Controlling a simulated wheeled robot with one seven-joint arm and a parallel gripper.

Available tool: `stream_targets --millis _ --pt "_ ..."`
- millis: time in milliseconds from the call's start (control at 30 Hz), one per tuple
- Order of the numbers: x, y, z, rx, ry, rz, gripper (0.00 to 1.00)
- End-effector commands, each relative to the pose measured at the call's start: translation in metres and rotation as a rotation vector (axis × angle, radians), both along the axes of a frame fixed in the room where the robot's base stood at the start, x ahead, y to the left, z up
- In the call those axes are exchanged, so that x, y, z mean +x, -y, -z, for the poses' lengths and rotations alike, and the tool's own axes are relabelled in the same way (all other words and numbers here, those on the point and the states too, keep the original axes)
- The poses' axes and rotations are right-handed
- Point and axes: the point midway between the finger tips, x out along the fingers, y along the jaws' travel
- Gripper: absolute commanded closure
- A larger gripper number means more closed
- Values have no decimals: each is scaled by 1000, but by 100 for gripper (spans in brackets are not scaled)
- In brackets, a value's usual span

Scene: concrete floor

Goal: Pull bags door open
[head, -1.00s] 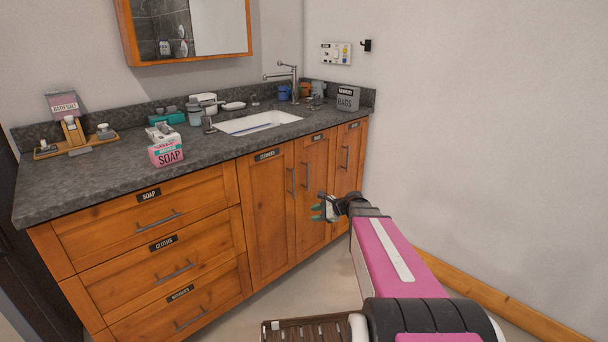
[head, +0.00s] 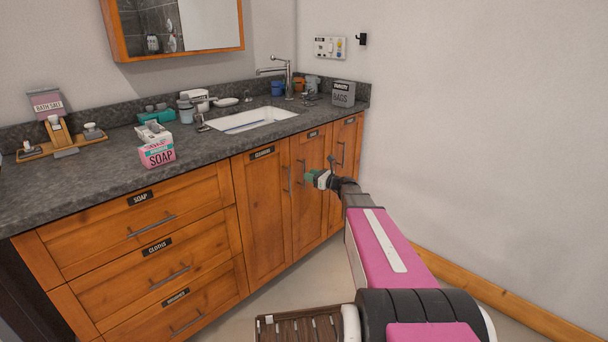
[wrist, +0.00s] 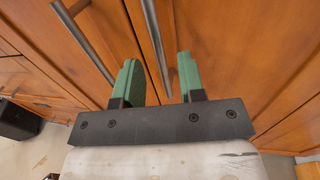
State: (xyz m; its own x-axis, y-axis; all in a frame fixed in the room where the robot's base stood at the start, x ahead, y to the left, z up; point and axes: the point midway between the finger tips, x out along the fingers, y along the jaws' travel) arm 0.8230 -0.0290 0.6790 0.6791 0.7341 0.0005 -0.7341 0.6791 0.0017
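The middle narrow door (head: 310,215) of the wooden cabinet is closed; its small label (head: 313,134) is hard to read but looks like BAGS. Its vertical metal bar handle (head: 304,173) is partly behind my gripper (head: 314,178), which is at the door front. In the wrist view my gripper (wrist: 157,62) has two green fingers spread apart, with a metal handle (wrist: 153,40) running between them in the picture. I cannot tell whether either finger touches it. Another handle (wrist: 85,42) lies left of the fingers.
The cleaners door (head: 262,220) is to the left and another narrow door (head: 346,170) to the right, both closed. Drawers (head: 150,225) fill the cabinet's left side. The counter (head: 100,175) above holds a sink and toiletries. A bare wall (head: 480,130) stands to the right.

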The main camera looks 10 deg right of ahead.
Motion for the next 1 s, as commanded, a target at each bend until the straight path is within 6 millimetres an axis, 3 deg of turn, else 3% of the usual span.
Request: stream_targets --millis 233,667,767,800,1000 --pt "23 -23 0 -1 1 -1 63" --pt "27 -29 0 -1 1 0 63" --pt "27 -29 0 -2 1 0 96" --pt "27 -29 0 -1 1 0 100" --pt "26 -28 0 -2 1 -2 100"
